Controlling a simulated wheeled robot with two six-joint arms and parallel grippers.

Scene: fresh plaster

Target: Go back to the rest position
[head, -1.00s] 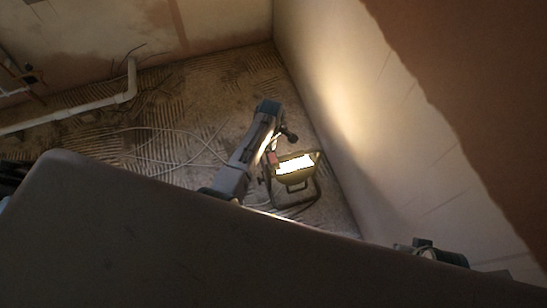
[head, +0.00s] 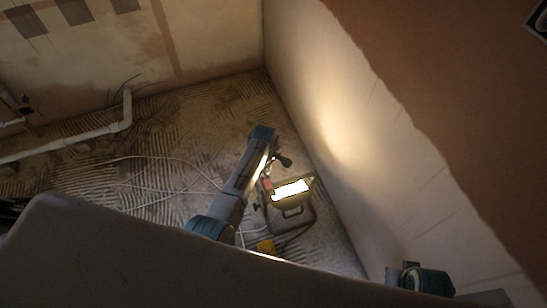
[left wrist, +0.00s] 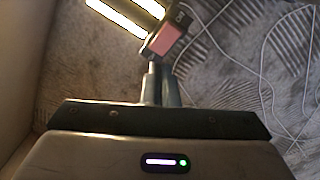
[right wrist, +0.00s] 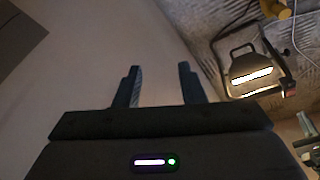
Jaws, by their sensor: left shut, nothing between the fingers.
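My left arm reaches out over the floor in the head view, with its gripper (head: 284,160) beside the lit work lamp (head: 290,190). In the left wrist view the left fingers (left wrist: 157,72) are together and empty, with the lamp's bright bars (left wrist: 125,15) just beyond them. My right gripper (right wrist: 160,70) is open and empty in the right wrist view, in front of a pale plaster wall. The lamp stands to the right of it there (right wrist: 250,72). In the head view only part of my right arm shows at the lower right; its fingers are hidden.
A white pipe (head: 75,145) runs along the left, and a loose pale cable (head: 150,160) lies on the ridged floor. A small yellow object (head: 266,247) is below the lamp. The plastered wall (head: 380,150) closes off the right side.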

